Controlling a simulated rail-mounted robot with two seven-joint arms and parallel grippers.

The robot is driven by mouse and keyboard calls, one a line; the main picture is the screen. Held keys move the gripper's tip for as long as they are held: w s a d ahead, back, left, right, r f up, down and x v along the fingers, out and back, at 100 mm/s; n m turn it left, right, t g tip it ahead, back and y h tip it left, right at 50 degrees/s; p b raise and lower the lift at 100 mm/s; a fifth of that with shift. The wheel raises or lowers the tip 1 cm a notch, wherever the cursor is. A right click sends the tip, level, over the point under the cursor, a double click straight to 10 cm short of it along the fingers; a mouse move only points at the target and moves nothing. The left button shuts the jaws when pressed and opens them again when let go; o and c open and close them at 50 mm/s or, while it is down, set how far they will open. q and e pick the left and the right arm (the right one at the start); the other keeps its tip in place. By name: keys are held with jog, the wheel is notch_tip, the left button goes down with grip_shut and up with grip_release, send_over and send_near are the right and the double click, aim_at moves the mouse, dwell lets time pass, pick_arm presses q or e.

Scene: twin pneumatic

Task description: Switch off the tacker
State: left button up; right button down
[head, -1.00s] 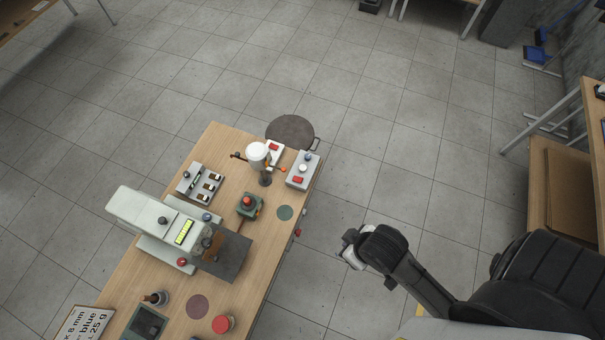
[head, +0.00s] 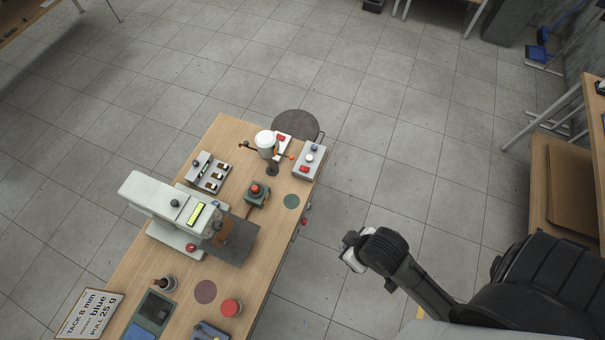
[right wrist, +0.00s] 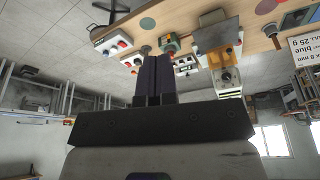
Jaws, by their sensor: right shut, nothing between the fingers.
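The tacker (head: 160,196), a pale grey machine, stands on the wooden table at the left of the head view. It has a lit yellow-green display (head: 196,214), a black knob (head: 174,203) on top and a red knob (head: 191,247) low at its front. It also shows, upside down, in the right wrist view (right wrist: 228,78). My right gripper (head: 349,250) is over the floor, right of the table and well apart from the tacker. Its fingers (right wrist: 153,62) are together and empty. My left gripper is not in view.
On the table (head: 150,262) stand a switch box (head: 208,174), a green box with a red button (head: 256,192), a grey button box (head: 308,160), a white-topped stand (head: 266,143) and a red round button (head: 231,307). A sign (head: 90,313) is at the near left. Floor right of the table is clear.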

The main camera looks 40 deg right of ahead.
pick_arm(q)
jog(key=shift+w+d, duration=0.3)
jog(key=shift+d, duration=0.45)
pick_arm(e)
jog(key=shift+w+d+r, duration=0.1)
jog(key=shift+w+d, duration=0.2)
jog(key=shift+d, duration=0.45)
